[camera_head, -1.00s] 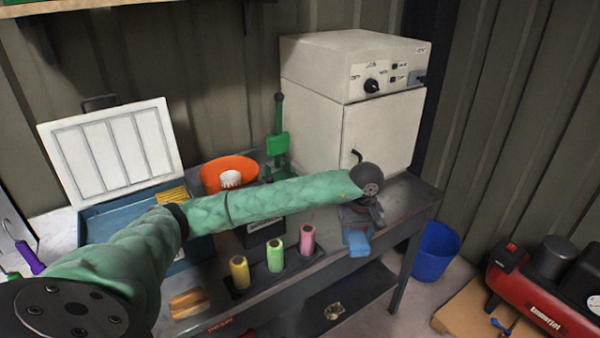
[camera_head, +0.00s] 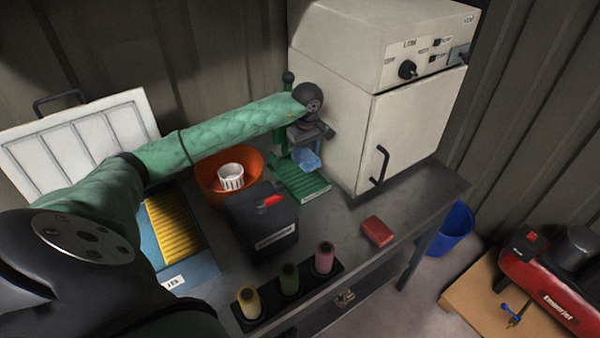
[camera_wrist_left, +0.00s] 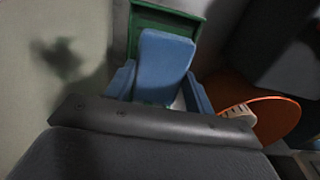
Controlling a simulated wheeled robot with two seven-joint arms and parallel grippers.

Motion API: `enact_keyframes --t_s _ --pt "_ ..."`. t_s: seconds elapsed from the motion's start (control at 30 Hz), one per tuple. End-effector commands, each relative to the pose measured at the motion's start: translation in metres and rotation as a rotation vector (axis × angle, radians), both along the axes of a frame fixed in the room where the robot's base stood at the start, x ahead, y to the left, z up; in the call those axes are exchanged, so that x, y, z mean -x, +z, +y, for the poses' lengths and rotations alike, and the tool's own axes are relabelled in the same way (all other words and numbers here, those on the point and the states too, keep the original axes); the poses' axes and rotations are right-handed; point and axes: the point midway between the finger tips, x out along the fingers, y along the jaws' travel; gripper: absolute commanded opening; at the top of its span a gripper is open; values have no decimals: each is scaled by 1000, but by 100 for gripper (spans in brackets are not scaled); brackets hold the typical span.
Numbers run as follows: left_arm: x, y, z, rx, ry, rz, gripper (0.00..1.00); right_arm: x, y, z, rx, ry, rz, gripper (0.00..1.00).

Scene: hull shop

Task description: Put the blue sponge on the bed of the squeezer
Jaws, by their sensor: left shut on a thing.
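The blue sponge (camera_head: 306,159) is held in my left gripper (camera_head: 303,148), which is shut on it and points down. In the left wrist view the sponge (camera_wrist_left: 163,62) stands out between the fingers (camera_wrist_left: 160,92). The green squeezer (camera_head: 287,140) stands against the white cabinet's left side, with an upright post and a flat ribbed bed (camera_head: 304,186). In the head view the sponge appears over the back of the bed; the bed's front shows bare below it. The wrist view shows green squeezer parts (camera_wrist_left: 170,17) beyond the sponge. My right gripper is not in view.
The white cabinet (camera_head: 415,130) rises close to the right. An orange bowl (camera_head: 212,190) with a white cup and a black box (camera_head: 262,222) stand left of the squeezer. A red block (camera_head: 377,231) and several spools (camera_head: 289,279) lie nearer the table's front.

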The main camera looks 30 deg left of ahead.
Motion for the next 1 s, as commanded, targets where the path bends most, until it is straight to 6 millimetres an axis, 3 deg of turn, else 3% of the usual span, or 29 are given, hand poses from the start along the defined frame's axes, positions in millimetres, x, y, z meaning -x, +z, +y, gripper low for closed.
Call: enact_keyframes --t_s 0.17,0.5,1.0 --pt "0 -5 -1 1 -1 0 32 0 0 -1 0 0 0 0" --pt "1 -55 -1 1 -1 2 32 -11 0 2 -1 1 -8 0" --pt "0 -100 -1 0 0 -1 32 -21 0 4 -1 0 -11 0"
